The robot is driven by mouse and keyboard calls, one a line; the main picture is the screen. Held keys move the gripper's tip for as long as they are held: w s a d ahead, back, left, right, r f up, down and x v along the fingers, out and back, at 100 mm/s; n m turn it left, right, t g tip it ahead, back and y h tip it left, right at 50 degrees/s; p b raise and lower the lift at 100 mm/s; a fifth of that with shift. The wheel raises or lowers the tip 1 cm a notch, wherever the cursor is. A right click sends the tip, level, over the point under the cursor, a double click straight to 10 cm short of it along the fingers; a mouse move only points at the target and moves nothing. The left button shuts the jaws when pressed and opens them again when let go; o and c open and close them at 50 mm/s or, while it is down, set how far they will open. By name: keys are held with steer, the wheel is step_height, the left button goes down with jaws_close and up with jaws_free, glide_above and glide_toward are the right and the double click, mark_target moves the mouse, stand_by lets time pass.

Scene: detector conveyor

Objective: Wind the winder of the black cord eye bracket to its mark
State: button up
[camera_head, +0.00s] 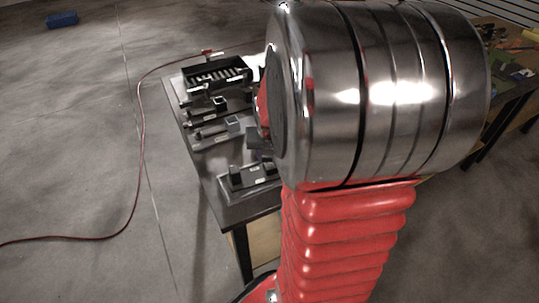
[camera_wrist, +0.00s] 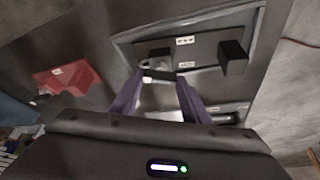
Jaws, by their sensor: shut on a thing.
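In the wrist view my gripper (camera_wrist: 160,76) has two purple fingers, shut on a small dark part between their tips. I take this part to be the winder, but the fingers and its small size hide its shape. Just beyond the tips is a dark bracket plate (camera_wrist: 205,50) with white labels, a tall black block at its right and a smaller one at its left. In the head view a similar bracket (camera_head: 262,178) with two upright blocks sits on the near end of the table. There my arm hides the gripper's fingertips. I cannot make out the mark.
A red block (camera_wrist: 68,82) with a label is at the left in the wrist view. Other dark fixtures (camera_head: 216,130) and a slotted black tray (camera_head: 215,78) stand farther back on the table (camera_head: 232,212). A red cord (camera_head: 141,130) runs off the table onto the open floor.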

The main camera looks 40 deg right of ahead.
steer(key=shift+w+a+m+g+h, duration=0.1)
steer(key=shift+m+g+h, duration=0.2)
steer(key=shift+m, duration=0.6)
steer(key=shift+w+m+g+h, duration=0.1)
steer(key=shift+m+g+h, duration=0.15)
steer(key=shift+m, duration=0.65)
stand_by(1.5)
steer(key=shift+w+m+g+h, duration=0.15)
steer(key=shift+m+g, duration=0.35)
steer(key=shift+m, duration=0.85)
steer(key=shift+s+m+g+h, duration=0.15)
steer(key=shift+m+g, duration=0.3)
steer(key=shift+m, duration=0.9)
stand_by(2.0)
